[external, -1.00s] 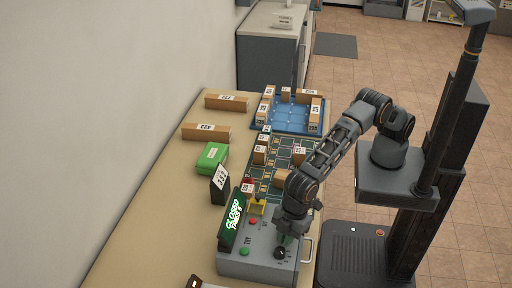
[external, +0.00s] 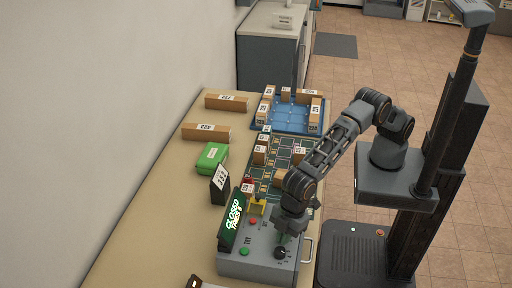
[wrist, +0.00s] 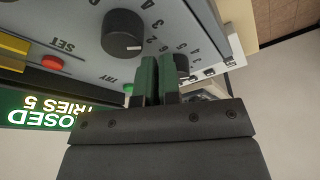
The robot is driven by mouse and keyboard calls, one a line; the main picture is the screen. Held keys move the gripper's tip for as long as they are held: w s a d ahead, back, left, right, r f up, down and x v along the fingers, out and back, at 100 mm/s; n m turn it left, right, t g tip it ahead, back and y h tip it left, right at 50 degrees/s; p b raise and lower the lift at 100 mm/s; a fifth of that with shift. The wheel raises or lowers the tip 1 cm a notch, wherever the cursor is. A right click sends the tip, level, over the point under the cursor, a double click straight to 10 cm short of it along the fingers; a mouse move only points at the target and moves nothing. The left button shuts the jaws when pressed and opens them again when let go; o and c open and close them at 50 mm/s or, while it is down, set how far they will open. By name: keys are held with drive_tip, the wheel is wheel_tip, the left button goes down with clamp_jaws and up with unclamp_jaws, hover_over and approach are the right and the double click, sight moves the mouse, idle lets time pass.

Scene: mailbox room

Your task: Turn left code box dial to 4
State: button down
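The grey code box (external: 235,265) stands at the near end of the counter. In the wrist view the panel lettering is upside down. A dark dial (wrist: 123,32) with a white mark shows clearly there, left of my fingers. A second dial (wrist: 182,64), the left one by the lettering, is partly hidden behind my right finger; its pointer cannot be read. My green fingers (wrist: 158,80) are close together, with only a thin line between them and nothing visibly held.
A lit sign reading CLOSED (external: 232,220) stands on the box's wall side. A red button (external: 252,221) and a green button (external: 244,251) are on the panel. A metal handle (external: 308,249) is on its right side. Parcels and a blue tray (external: 262,127) lie farther back.

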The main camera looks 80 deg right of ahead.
drive_tip(key=shift+d+f, duration=0.35)
drive_tip(key=shift+f, duration=0.1)
drive_tip(key=shift+r+p, duration=0.6)
drive_tip(key=shift+a+r+p, duration=0.2)
drive_tip(key=shift+r+p, duration=1.25)
drive_tip(key=shift+r, duration=1.1)
drive_tip(key=f+b, duration=0.1)
drive_tip(key=s+a+f+b, duration=0.1)
drive_tip(key=f, duration=0.1)
drive_tip(key=f+b, duration=0.1)
drive_tip(key=f, duration=0.1)
drive_tip(key=shift+s+a+f, duration=0.15)
drive_tip(key=shift+s+f, duration=0.1)
drive_tip(key=shift+s, duration=0.1)
drive_tip(key=shift+f, duration=0.3)
